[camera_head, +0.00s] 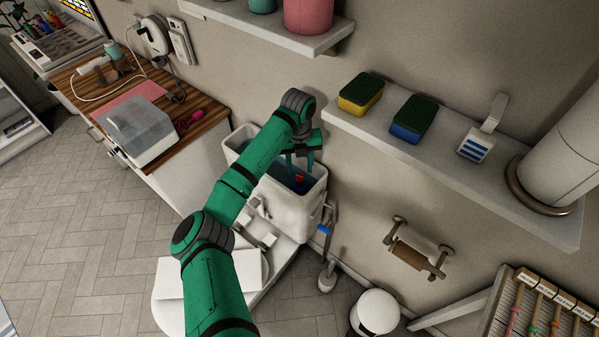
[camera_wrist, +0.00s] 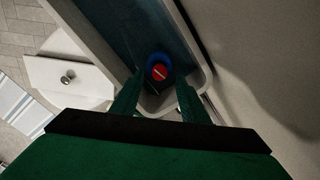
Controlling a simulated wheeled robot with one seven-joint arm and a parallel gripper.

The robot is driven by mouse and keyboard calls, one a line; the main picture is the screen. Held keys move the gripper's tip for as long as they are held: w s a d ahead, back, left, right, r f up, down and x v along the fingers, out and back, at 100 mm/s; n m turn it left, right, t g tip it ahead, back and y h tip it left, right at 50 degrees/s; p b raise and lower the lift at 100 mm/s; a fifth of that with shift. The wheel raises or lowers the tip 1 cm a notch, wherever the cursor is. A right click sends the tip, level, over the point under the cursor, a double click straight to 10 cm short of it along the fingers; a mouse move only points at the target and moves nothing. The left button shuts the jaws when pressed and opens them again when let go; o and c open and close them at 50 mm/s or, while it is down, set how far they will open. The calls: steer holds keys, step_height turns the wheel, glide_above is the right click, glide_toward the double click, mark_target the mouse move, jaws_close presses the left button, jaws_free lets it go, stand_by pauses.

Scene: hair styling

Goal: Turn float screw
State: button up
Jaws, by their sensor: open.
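The float screw is a small red knob (camera_head: 299,178) inside the open toilet tank (camera_head: 290,206). In the wrist view the red screw (camera_wrist: 159,72) shows a light slot line across its top and sits in a blue ring (camera_wrist: 158,60). My gripper (camera_head: 300,163) is above the tank opening and points down into it. In the wrist view its two green fingers (camera_wrist: 158,90) are spread apart, with the red screw beyond and between the tips. The fingers appear apart from the screw, but the exact gap in depth is hard to tell.
A wall shelf (camera_head: 343,119) with sponges (camera_head: 361,94) hangs just right of my arm. A wooden counter (camera_head: 190,127) with a clear-lidded box (camera_head: 139,128) stands left. A toilet paper holder (camera_head: 417,257) and a white bin (camera_head: 376,312) are at the lower right.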

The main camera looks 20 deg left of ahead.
mark_target(300, 176)
steer(key=shift+f, duration=1.75)
jaws_close()
